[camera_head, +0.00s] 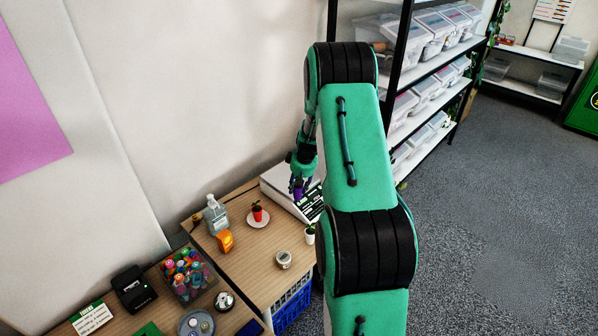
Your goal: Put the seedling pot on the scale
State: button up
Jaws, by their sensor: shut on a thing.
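My gripper (300,178) points down over the white scale (273,178) at the back right of the wooden table. It is shut on a small dark purple thing (297,188), which looks like a pot. The fingers hide much of it, and I cannot tell whether it touches the scale. A red pot with a green seedling (257,212) stands upright on a white saucer (259,222), left of the scale. A white pot with a green plant (310,236) stands near the table's right edge, partly beside my arm.
A clear pump bottle (214,213) and an orange object (225,240) stand at the left. A small round jar (284,259) stands in front. A bin of colourful items (188,276) and a black device (133,289) are further left. A shelf rack (399,60) rises behind my arm.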

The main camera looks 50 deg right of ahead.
jog(key=shift+d, duration=0.4)
jog(key=shift+w, duration=0.15)
jog(key=w+d+f, duration=0.1)
jog(key=w+d, duration=0.8)
jog(key=w, duration=0.3)
jog(key=shift+w+d+f, duration=0.15)
jog(key=shift+w+d, duration=0.15)
jog(key=shift+d, duration=0.05)
jog(key=shift+f, duration=1.75)
jog(key=shift+f, duration=0.15)
jog(key=o, duration=1.2)
